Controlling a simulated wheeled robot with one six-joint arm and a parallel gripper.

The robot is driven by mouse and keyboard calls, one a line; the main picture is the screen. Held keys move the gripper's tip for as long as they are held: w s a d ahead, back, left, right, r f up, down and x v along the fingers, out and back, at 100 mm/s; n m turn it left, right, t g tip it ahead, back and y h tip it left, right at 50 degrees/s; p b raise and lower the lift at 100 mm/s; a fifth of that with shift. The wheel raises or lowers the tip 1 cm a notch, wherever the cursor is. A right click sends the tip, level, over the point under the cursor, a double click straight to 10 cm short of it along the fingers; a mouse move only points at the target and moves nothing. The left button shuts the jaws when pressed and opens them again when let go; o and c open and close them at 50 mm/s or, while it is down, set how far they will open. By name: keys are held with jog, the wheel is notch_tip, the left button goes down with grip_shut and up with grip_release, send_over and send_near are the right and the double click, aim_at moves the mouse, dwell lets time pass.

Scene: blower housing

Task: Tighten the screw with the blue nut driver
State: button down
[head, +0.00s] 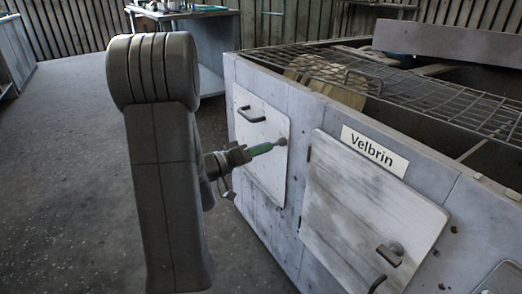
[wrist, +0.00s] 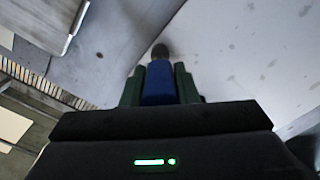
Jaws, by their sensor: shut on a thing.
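The blue nut driver (wrist: 159,85) is between the green fingers of my gripper (wrist: 159,72), which is shut on it. In the head view my gripper (head: 264,148) points right at the left hatch door (head: 262,118) of the grey housing. A dark round screw head (head: 282,141) sits near that door's right edge; a dark round end (wrist: 160,50) shows just beyond the driver in the wrist view. The driver lines up with the screw and appears to touch it, but I cannot tell whether it is seated. The fingers mostly hide the driver in the head view.
The left door's handle (head: 251,115) sticks out. Floor to the left is clear.

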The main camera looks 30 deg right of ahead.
jog(key=s+a, duration=0.1)
jog(key=a, duration=1.1)
jog(key=shift+a, duration=0.35)
